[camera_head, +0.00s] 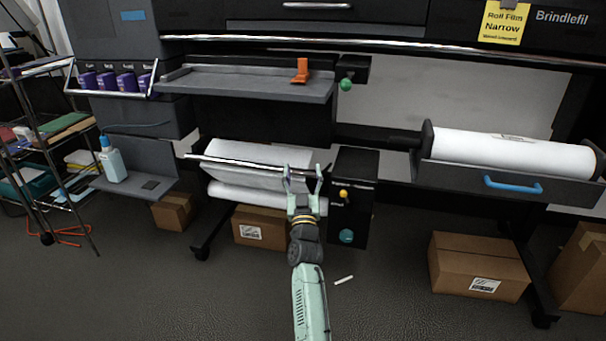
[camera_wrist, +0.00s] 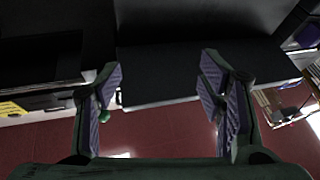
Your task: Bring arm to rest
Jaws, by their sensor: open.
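My gripper (camera_head: 302,180) is open and empty. In the head view my mint-green arm reaches forward from the bottom, and the gripper shows in front of the lower film roll (camera_head: 245,157) of the large dark printer. I cannot tell how far it is from the roll. In the wrist view both fingers of the gripper (camera_wrist: 160,90) stand wide apart with nothing between them. Beyond them are dark printer panels and a reddish area.
A black box with a yellow knob (camera_head: 343,194) stands right of the gripper. A shelf (camera_head: 250,84) holds an orange part (camera_head: 301,71). A white roll (camera_head: 510,153) lies in a holder with a blue handle (camera_head: 512,185). Cardboard boxes (camera_head: 478,262) and a wire rack (camera_head: 40,150) stand around. The front floor is mostly clear.

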